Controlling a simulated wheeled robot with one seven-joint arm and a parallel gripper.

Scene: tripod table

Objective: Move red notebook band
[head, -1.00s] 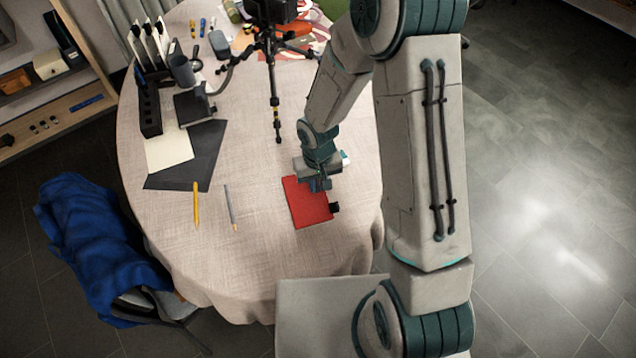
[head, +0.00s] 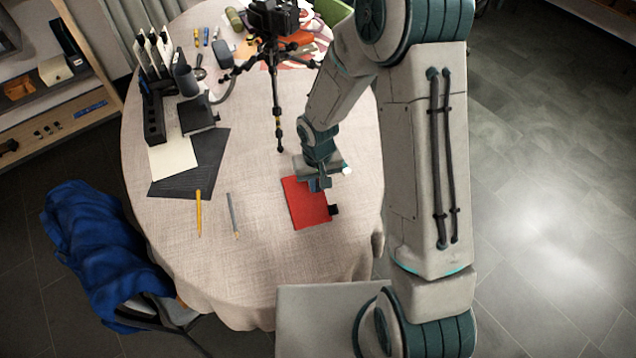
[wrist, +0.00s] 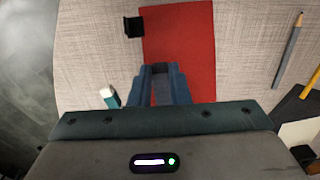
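The red notebook (head: 304,207) lies flat on the table near its right front edge. It also shows in the wrist view (wrist: 180,45). A small black piece (head: 334,210) sits at the notebook's edge; it also shows in the wrist view (wrist: 133,27). I cannot tell whether it is part of a band, and no band is clearly visible across the cover. Contact with the cover cannot be told.
A small white and teal object (wrist: 109,96) lies beside the gripper. A grey pencil (head: 233,215) and a yellow pencil (head: 198,213) lie left of the notebook. A black tripod (head: 277,60) stands behind. The cloth (head: 260,255) in front is clear.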

